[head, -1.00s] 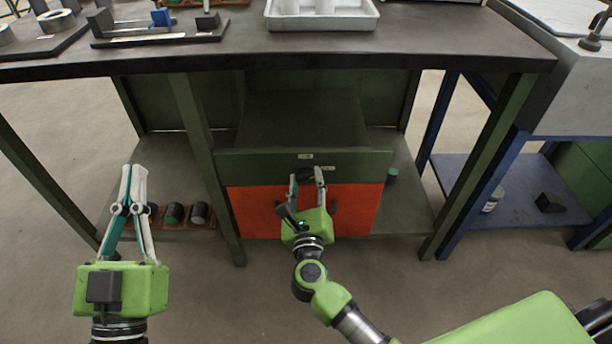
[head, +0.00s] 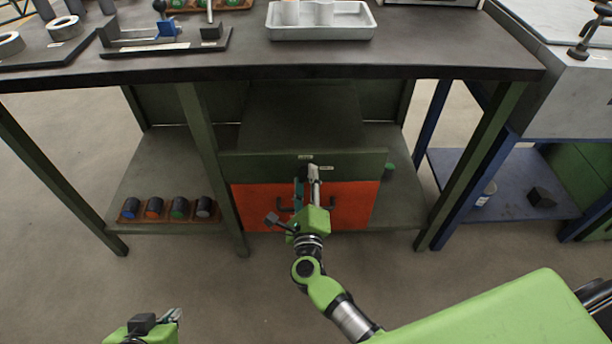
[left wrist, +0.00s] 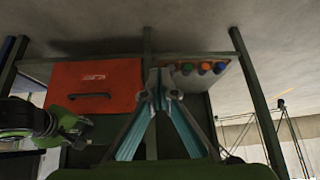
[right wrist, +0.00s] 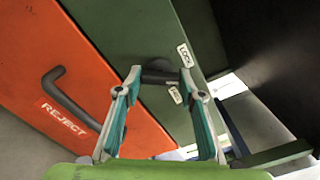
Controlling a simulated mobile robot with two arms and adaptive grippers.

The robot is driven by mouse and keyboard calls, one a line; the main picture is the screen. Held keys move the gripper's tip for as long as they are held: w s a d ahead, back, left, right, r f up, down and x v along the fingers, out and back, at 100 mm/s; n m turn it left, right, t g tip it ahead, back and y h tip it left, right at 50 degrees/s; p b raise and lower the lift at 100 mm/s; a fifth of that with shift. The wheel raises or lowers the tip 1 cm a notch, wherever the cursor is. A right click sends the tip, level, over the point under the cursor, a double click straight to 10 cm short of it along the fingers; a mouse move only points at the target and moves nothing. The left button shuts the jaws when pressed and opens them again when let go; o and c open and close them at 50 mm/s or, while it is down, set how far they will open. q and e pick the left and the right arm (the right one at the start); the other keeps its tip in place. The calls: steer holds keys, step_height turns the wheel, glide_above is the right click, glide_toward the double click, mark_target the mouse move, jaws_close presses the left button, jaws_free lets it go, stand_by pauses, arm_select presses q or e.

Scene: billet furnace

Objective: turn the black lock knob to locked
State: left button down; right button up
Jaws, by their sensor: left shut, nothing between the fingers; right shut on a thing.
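The black lock knob (right wrist: 157,70) sits on the green panel (right wrist: 150,25) above the orange drawer front, seen in the right wrist view. My right gripper (right wrist: 155,85) is shut on the knob; its fingers stand on either side of it. A white LOCK label (right wrist: 184,55) is just right of the knob, and a second small label (right wrist: 174,95) is below it. The fingers partly hide the knob, so I cannot tell its setting. In the head view my right gripper (head: 307,172) covers the knob. My left gripper (left wrist: 160,75) is shut and empty, low at the bottom left of the head view (head: 172,317).
The orange drawer (head: 356,205) marked REJECT has a black handle (right wrist: 70,98). Several dark cylinders with coloured ends stand in a wooden rack (head: 168,215) on the lower shelf. The tabletop (head: 235,62) overhangs the drawer. A blue stand (head: 510,190) is at the right.

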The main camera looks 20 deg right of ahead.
steer(key=shift+n+p, duration=0.75)
steer(key=shift+n, duration=0.25)
arm_select(q)
steer(key=s+a+g+p, duration=0.1)
steer(key=s+a+g, duration=0.15)
steer(key=s, duration=0.45)
arm_select(e)
steer(key=shift+n, duration=1)
steer(key=shift+a+n+p, duration=0.1)
steer(key=shift+n+p, duration=0.2)
steer(key=shift+p, duration=0.1)
arm_select(q)
step_height(320, 180, down, 6)
steer(key=w+g+p, duration=0.1)
steer(key=shift+d+f+y, duration=0.15)
steer(key=shift+d+y, duration=0.2)
steer(key=shift+y, duration=0.05)
arm_select(e)
steer(key=shift+f+n, duration=0.1)
steer(key=shift+n, duration=1.1)
arm_select(q)
steer(key=shift+w, duration=0.1)
arm_select(e)
steer(key=o, duration=1.1)
